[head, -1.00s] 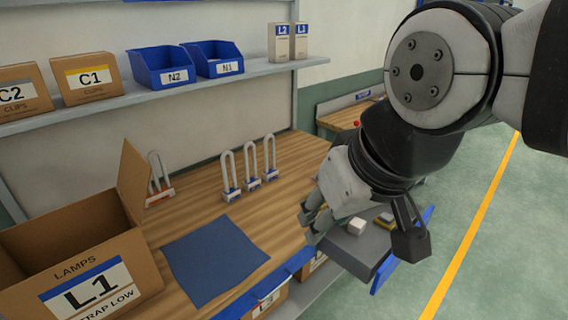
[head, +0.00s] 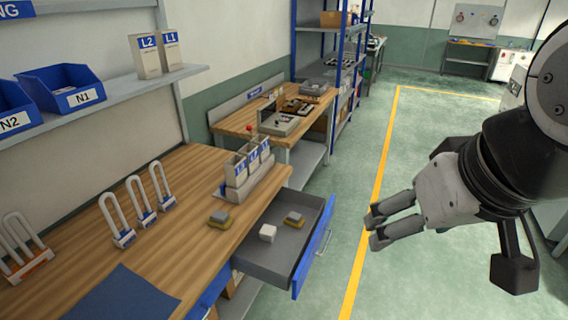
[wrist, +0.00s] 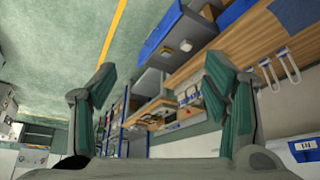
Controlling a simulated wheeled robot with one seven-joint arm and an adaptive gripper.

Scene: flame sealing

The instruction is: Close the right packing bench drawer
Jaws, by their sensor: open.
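The right packing bench drawer (head: 264,264) is pulled out from the right end of the wooden bench (head: 177,195). It has a grey tray and a blue front (head: 311,255) with a handle. A white block (head: 267,233) and a grey-and-yellow item (head: 293,218) lie inside. The drawer also shows in the wrist view (wrist: 182,32), at the top. My gripper (head: 376,228) is open and empty, to the right of the drawer front and apart from it, over the floor. In the wrist view its two fingers (wrist: 160,90) are spread wide.
A grey-and-yellow item (head: 219,219) and a holder with white cartons (head: 249,170) stand on the bench. Several U-shaped lamps (head: 135,212) stand at left. A second bench (head: 300,108) is behind. Green floor right of the drawer is clear.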

